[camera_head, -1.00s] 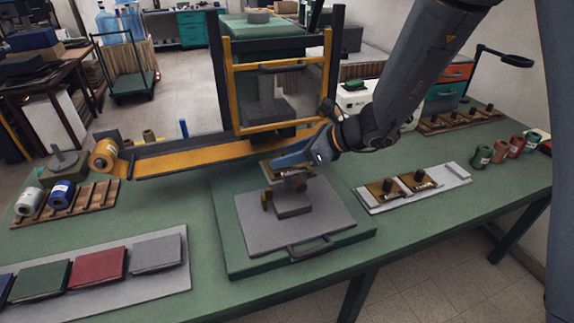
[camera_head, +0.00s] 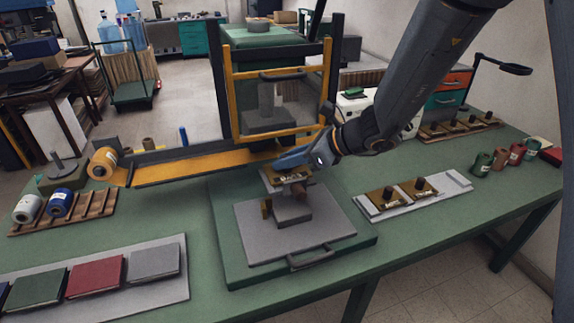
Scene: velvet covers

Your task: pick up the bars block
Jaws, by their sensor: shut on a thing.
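My gripper (camera_head: 289,163) reaches in from the upper right with its blue fingers over the middle of the bench. It is shut on a brass block (camera_head: 282,178), which I take to be the bars block, though its marking is too small to read. The fingers hide its upper part. The block is at the top of a small grey pedestal (camera_head: 293,214) on a grey plate; I cannot tell whether it touches the pedestal.
A yellow-framed press guard (camera_head: 280,137) stands close behind my gripper. Two similar brass blocks (camera_head: 381,198) sit on a pale tray (camera_head: 458,181) to the right, whose far end is bare. Coloured books (camera_head: 95,276) lie at front left, and spools (camera_head: 59,203) stand behind them.

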